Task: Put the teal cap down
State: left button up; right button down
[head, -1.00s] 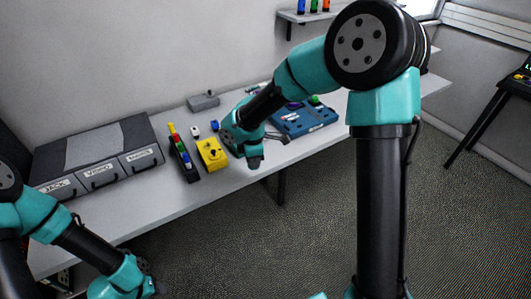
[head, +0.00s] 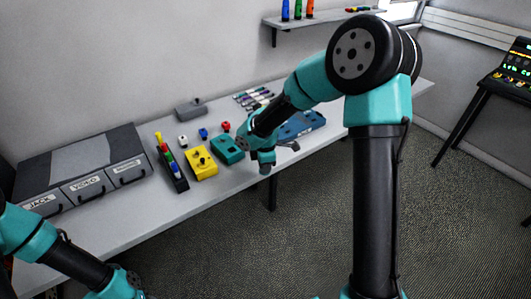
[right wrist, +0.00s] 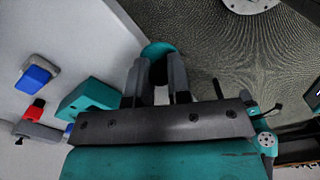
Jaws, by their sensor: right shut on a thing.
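The teal cap (right wrist: 158,49) is a round teal piece between the fingertips of my right gripper (right wrist: 157,70) in the right wrist view. The right gripper is shut on it and holds it near the table's front edge, with dark carpet behind it in that view. In the head view the right gripper (head: 266,166) hangs just right of a teal box (head: 227,149); the cap is too small to make out there. The teal box also shows in the right wrist view (right wrist: 90,98), left of the fingers. My left gripper (head: 125,288) is at the bottom edge, its jaws unclear.
A yellow box (head: 201,164) and a dark rack of coloured pieces (head: 172,167) stand left of the teal box. Small white, blue (head: 203,134) and red (head: 225,127) pieces stand behind. A blue case (head: 303,124) lies right. Labelled drawers (head: 84,189) fill the left end.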

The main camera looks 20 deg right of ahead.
jog(key=w+d, duration=0.1)
jog(key=w, duration=0.2)
jog(key=w+d, duration=0.2)
jog(key=w, duration=0.2)
jog(key=w+d+f, duration=0.1)
jog(key=w+d, duration=0.1)
jog(key=w, duration=0.1)
jog(key=shift+w+d, duration=0.1)
jog(key=shift+w, duration=0.2)
jog(key=shift+w+d+f, duration=0.1)
jog(key=shift+w, duration=0.1)
jog(key=shift+w+d+f, duration=0.1)
jog(key=shift+f, duration=1.65)
jog(key=c, duration=1.1)
grip_release()
jog(key=shift+f, duration=0.15)
